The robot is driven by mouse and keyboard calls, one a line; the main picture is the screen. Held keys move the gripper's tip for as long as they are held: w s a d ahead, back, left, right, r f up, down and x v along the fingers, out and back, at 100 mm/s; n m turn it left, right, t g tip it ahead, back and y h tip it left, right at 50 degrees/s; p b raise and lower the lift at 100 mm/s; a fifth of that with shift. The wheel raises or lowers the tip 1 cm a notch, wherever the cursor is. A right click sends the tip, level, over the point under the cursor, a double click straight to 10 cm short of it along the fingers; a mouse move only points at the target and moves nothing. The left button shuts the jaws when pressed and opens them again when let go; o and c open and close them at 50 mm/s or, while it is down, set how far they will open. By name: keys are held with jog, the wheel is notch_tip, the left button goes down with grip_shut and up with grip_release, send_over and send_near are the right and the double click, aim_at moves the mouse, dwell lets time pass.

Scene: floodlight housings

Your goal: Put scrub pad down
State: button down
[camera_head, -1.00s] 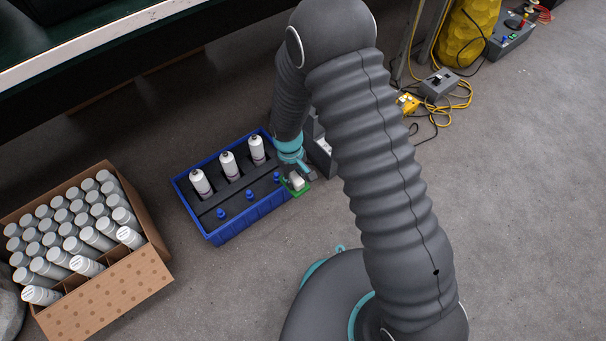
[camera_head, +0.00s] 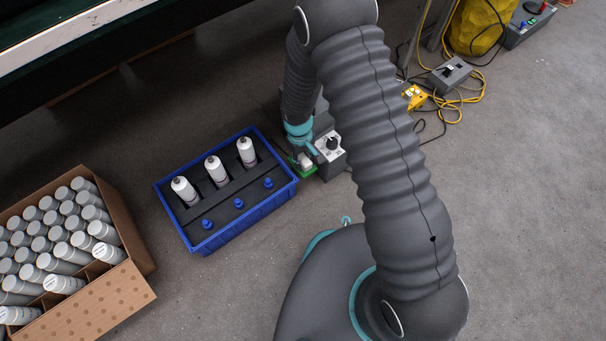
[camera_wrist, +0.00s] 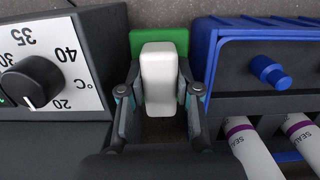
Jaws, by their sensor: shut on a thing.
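The scrub pad (camera_wrist: 159,80) is a white block with a green pad (camera_wrist: 143,42) on its far side in the wrist view. My gripper (camera_wrist: 158,95) is shut on its white part, with one finger on each side. In the head view my gripper (camera_head: 306,155) points down with the green and white scrub pad (camera_head: 305,168) at its tip, between the blue crate and a grey box with a dial. I cannot tell whether the pad touches the floor.
The blue crate (camera_head: 235,235) holds white bottles and blue-capped items, close right of the pad in the wrist view. The grey dial box (camera_head: 331,146) is close on the other side. A carton (camera_head: 100,312) of canisters stands left. Yellow cables (camera_head: 458,101) lie behind right.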

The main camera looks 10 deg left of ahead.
aim_at(303, 173)
notch_tip(303, 173, down, 10)
jog(key=shift+s+a+r+b, duration=0.15)
jog(key=shift+r+b, duration=0.1)
jog(key=shift+b, duration=0.4)
jog(key=shift+f, duration=0.1)
jog(key=c, duration=0.8)
grip_release()
